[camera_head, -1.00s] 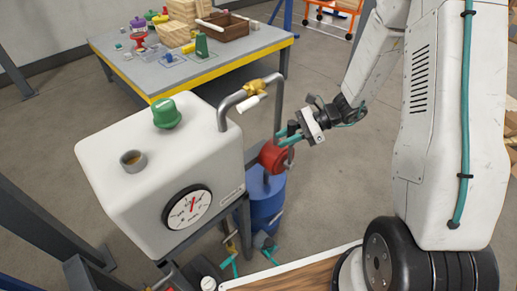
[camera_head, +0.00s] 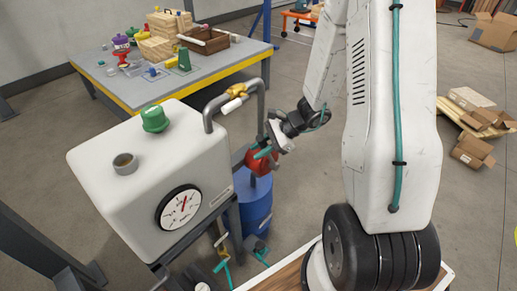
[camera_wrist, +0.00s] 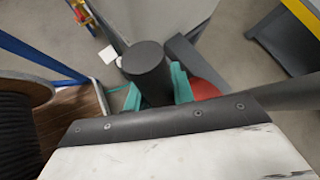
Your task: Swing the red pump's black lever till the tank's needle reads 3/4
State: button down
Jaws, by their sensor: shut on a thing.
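The red pump (camera_head: 262,165) is partly hidden behind my gripper, beside a blue drum. A red part of it also shows in the wrist view (camera_wrist: 203,89). My gripper (camera_head: 265,152) is shut on the black lever (camera_wrist: 147,66), whose round end stands between the teal fingers in the wrist view. The white tank (camera_head: 95,165) stands to the left with a round dial gauge (camera_head: 180,208) on its front. The gauge's red needle (camera_head: 184,202) points nearly straight up, leaning slightly right. The dial's markings are too small to read.
The blue drum (camera_head: 256,212) stands below the pump. A grey table (camera_head: 215,68) with a yellow edge is behind. Cardboard boxes (camera_head: 473,150) lie far right. Open floor lies between.

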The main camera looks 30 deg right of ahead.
jog(key=c, duration=1.2)
grip_release()
jog(key=shift+s, duration=0.1)
jog(key=shift+d+r, duration=0.15)
jog(key=shift+d, duration=0.05)
jog(key=v, duration=0.7)
jog(key=shift+d+r, duration=0.1)
jog(key=shift+d, duration=0.05)
